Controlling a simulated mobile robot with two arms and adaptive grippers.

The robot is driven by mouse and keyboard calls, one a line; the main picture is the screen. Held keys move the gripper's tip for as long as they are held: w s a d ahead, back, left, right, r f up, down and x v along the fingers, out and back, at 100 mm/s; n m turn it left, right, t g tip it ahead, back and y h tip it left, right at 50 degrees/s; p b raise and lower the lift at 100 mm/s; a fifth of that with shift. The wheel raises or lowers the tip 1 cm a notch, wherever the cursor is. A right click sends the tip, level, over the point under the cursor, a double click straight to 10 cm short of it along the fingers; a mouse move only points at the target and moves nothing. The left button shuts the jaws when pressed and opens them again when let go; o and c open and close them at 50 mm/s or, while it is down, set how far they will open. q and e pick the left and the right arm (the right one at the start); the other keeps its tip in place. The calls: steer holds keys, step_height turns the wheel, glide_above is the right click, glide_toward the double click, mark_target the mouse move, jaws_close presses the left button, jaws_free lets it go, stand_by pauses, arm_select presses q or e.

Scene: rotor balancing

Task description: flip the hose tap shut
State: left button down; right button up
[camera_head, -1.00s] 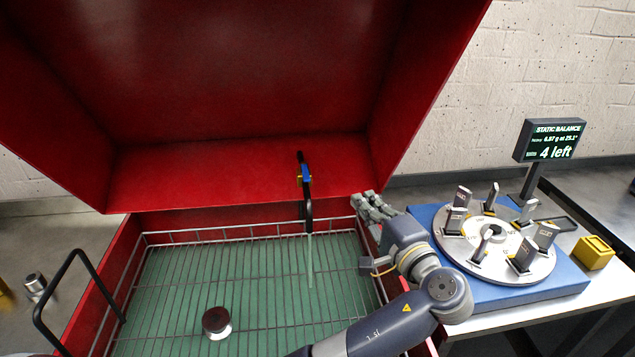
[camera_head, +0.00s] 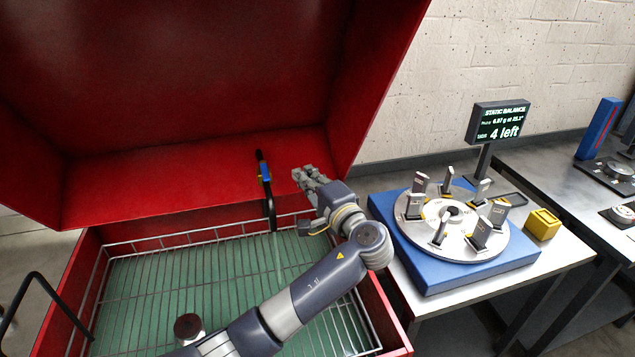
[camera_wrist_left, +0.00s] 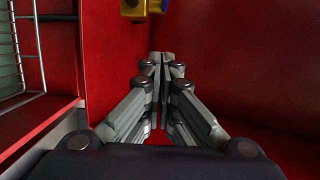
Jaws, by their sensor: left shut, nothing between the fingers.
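The hose tap (camera_head: 265,173) is on a black hose in the open red cabinet, with a blue lever and some yellow on its body. A thin pale stream (camera_head: 278,252) runs down below the black spout. In the left wrist view, part of the tap's yellow body (camera_wrist_left: 133,9) shows at the top edge, left of the fingers. My left gripper (camera_head: 299,175) is shut and empty, a little right of the tap and apart from it. It also shows in the left wrist view (camera_wrist_left: 162,58), fingers together. My right gripper is out of view.
The red cabinet's lid (camera_head: 200,75) stands open above. A wire rack (camera_head: 130,290) over a green floor holds a dark-topped cylinder (camera_head: 188,325). At right, a blue balancing stand (camera_head: 430,278) carries a rotor with several upright pieces; its display reads "4 left".

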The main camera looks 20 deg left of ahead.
mark_target(265, 173)
arm_select(q)
steer(key=a, duration=0.1)
steer(key=s+a+p, duration=0.1)
steer(key=a, duration=0.1)
steer(key=a+p, duration=0.1)
steer(key=shift+s+a, duration=0.15)
steer(key=shift+s, duration=0.15)
steer(key=shift+w, duration=0.1)
steer(key=shift+s+a+m+t+h+p, duration=0.15)
steer(key=shift+s+m+t+h+p, duration=0.15)
steer(key=shift+s+m+t+h, duration=0.1)
